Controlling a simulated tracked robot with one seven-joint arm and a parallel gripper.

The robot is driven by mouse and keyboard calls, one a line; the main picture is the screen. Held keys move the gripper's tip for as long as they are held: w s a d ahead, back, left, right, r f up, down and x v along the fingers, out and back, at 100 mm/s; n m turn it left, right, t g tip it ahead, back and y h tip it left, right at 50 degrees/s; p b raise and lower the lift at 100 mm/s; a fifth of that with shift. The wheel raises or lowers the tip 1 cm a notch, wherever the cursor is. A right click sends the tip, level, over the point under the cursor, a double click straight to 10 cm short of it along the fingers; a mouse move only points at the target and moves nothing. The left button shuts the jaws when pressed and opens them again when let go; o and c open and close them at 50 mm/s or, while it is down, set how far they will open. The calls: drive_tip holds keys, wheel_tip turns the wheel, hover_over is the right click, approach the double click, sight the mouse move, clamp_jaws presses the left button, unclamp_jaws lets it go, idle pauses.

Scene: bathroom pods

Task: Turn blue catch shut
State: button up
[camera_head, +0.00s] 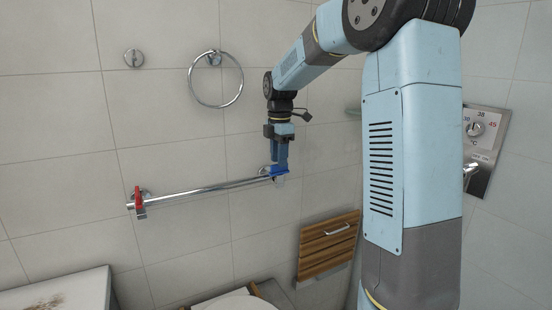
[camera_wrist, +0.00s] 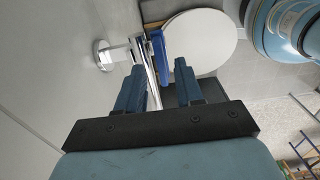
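The blue catch (camera_head: 279,171) sits at the right end of a chrome rail (camera_head: 205,190) on the tiled wall. It also shows in the wrist view as a blue lever (camera_wrist: 160,55) beside the chrome rail end. My gripper (camera_head: 281,158) points down right at the catch in the head view. In the wrist view my gripper (camera_wrist: 160,70) has its two fingers apart, with the lower part of the blue lever lined up between them, closer to the left finger. I cannot tell whether a finger touches it. A red catch (camera_head: 139,203) is at the rail's left end.
A chrome towel ring (camera_head: 216,80) and a round knob (camera_head: 134,58) are on the wall above the rail. A wooden panel (camera_head: 328,245) is below right. A shower control (camera_head: 484,140) is at far right. A round white lid (camera_wrist: 205,42) lies beyond the catch.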

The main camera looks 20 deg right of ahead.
drive_tip(key=shift+f, duration=0.95)
drive_tip(key=shift+c, duration=0.5)
clamp_jaws()
drive_tip(key=shift+d, duration=0.1)
